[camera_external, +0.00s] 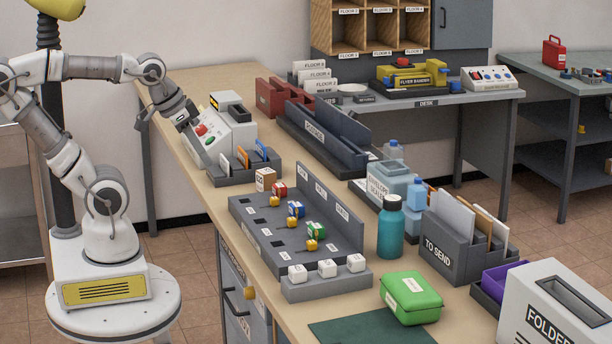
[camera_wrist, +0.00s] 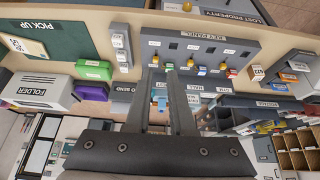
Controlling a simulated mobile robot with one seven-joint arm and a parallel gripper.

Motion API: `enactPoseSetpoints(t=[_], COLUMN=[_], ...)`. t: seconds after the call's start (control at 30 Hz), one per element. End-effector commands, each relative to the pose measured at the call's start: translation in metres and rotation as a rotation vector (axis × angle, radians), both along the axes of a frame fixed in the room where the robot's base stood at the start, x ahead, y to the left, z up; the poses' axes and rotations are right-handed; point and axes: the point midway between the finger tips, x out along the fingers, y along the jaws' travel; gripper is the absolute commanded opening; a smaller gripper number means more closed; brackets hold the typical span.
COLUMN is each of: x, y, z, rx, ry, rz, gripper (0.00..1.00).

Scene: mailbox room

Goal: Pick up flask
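The flask (camera_external: 391,228) is a teal bottle with a black cap. It stands upright on the counter in the external view, left of the grey TO SEND rack and behind the green box. My gripper (camera_external: 203,152) is far from it, at the upper left of the counter by the white machine. In the wrist view my gripper (camera_wrist: 161,72) has its two fingers apart with nothing held between them. A small light-blue thing (camera_wrist: 160,96) shows beyond the gap; I cannot tell what it is. I cannot make out the flask for certain in the wrist view.
The TO SEND rack (camera_external: 462,245), green box (camera_external: 411,297) and holder with white cubes (camera_external: 326,282) stand around the flask. Light-blue bottles (camera_external: 416,200) are behind it. The key panel (camera_external: 262,232) lies between my gripper and the flask.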

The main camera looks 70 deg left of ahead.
Motion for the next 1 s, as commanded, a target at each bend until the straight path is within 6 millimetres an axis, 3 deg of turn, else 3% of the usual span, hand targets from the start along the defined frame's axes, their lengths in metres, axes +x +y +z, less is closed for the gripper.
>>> enactPoseSetpoints(t=[0.07,0.4,0.77,0.87,1.0], x=[0.0,0.0,0.006,0.027,0.076], y=[0.0,0.0,-0.004,-0.016,-0.044], z=[0.0,0.0,0.0,-0.001,-0.005], rx=[0.0,0.0,-0.007,-0.028,-0.071], ry=[0.0,0.0,-0.008,-0.035,-0.118], rz=[0.0,0.0,-0.017,-0.068,-0.173], gripper=[0.38,0.99,0.99,0.99,0.99])
